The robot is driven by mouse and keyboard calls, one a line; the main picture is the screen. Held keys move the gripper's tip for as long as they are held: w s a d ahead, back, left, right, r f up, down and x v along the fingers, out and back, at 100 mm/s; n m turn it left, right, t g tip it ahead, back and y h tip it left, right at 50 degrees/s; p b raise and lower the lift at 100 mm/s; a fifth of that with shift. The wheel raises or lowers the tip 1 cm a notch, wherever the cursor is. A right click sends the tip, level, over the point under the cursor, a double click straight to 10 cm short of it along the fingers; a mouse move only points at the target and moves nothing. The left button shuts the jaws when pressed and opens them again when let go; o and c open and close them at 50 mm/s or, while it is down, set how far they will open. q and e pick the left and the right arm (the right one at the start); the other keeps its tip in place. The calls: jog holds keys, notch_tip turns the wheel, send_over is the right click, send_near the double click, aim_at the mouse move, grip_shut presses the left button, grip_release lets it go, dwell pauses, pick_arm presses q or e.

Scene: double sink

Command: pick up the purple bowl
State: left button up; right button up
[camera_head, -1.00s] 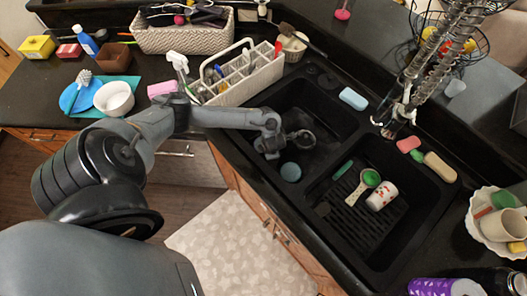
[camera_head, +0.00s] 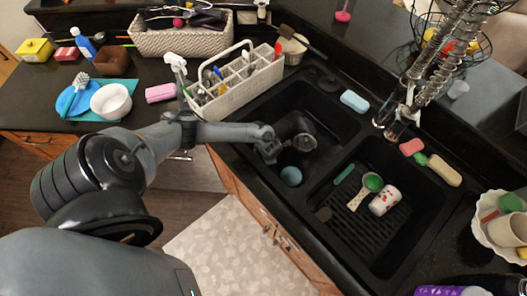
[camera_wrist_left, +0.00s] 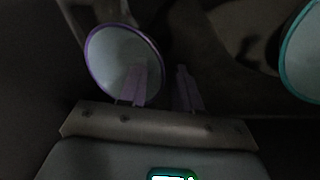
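In the left wrist view, the purple bowl (camera_wrist_left: 122,62) shows as a dim, pale round shape with a purple rim. My left gripper (camera_wrist_left: 160,88) is open. One finger overlaps the bowl's lower right part; the other is just outside its right rim. I cannot tell whether either finger touches it. In the head view, my left gripper (camera_head: 292,148) is down in the left sink basin, and a small round shape shows at its end. I cannot tell if that shape is the bowl. My right gripper is not in view.
A teal round item (camera_head: 291,176) lies near my left gripper; a teal rim (camera_wrist_left: 306,52) shows at the wrist view's right edge. The right basin holds a cup (camera_head: 384,200) and a spoon (camera_head: 364,190). A utensil caddy (camera_head: 235,88) stands behind my left arm.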

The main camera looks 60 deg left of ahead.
pick_arm(q)
grip_shut()
dwell(0.5)
